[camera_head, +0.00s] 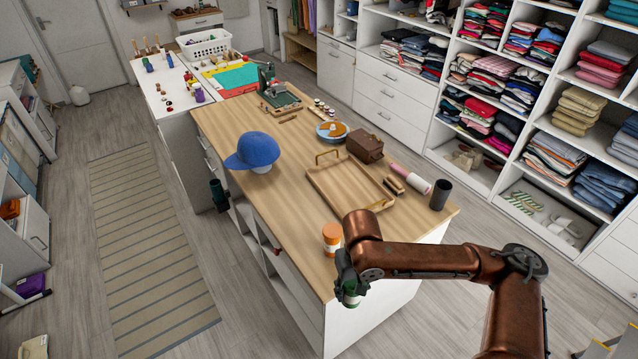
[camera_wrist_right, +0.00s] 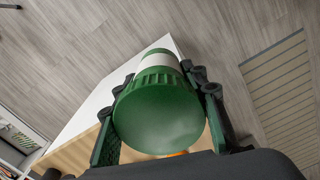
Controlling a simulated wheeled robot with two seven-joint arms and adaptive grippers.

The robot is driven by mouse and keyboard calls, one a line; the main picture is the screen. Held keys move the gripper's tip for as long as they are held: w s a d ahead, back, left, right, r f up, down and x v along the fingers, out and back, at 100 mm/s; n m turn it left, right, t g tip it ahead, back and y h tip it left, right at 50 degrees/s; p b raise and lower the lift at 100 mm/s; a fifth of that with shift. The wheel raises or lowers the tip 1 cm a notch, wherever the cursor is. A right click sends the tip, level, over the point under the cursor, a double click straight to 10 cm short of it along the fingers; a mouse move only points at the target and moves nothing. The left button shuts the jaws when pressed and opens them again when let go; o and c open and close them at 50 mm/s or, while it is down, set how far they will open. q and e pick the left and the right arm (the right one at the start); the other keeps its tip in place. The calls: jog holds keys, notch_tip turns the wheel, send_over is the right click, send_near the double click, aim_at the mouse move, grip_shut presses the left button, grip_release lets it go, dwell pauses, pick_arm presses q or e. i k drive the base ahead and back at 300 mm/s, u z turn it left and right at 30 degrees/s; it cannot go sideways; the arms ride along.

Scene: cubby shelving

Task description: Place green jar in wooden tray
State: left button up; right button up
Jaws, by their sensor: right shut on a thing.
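The green jar (camera_head: 351,299) hangs in my right gripper (camera_head: 347,287), just off the front edge of the wooden table. In the right wrist view the jar's wide green lid (camera_wrist_right: 158,112) fills the middle, with a white band on the body beyond it. The dark fingers stand on both sides of the jar, shut on it. The wooden tray (camera_head: 345,190) lies on the table, farther back than the gripper. It is shallow, looks empty and has a handle at each end. My left gripper is not in view.
An orange-lidded jar (camera_head: 332,233) stands on the table between my gripper and the tray. A brush (camera_head: 394,184), a pink-and-white roll (camera_head: 418,181) and a black cup (camera_head: 440,194) are right of the tray. A brown box (camera_head: 365,144) is behind it, and a blue cap (camera_head: 252,150) is left.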

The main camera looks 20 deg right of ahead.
aim_at(360, 201)
jog(key=u, duration=0.45)
jog(key=i, duration=1.65)
jog(key=z, duration=0.75)
